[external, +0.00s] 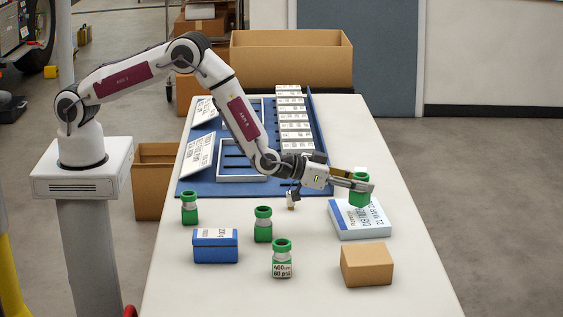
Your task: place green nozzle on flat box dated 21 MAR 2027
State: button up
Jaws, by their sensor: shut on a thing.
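My gripper (360,184) is shut on a green nozzle (359,196) at the right side of the table. The held nozzle is upright, and its lower end overlaps the far part of the flat box (358,228) in the picture. I cannot tell whether it touches the box. The flat box is white with a blue edge, and printed text reading about "21 MAR" shows on its top.
A blue box (215,247) with a white top stands front left, and a plain brown box (366,265) front right. A blue board (316,130) with white cards and frames lies behind. The table (330,292) is bare around the front. Large cartons (291,58) stand beyond it.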

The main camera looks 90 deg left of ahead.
jog(key=shift+f, duration=0.95)
jog(key=shift+f, duration=0.1)
jog(key=o, duration=1.3)
jog(key=shift+f, duration=0.1)
jog(key=shift+c, duration=0.2)
jog(key=v, duration=1.2)
jog(key=shift+r, duration=0.25)
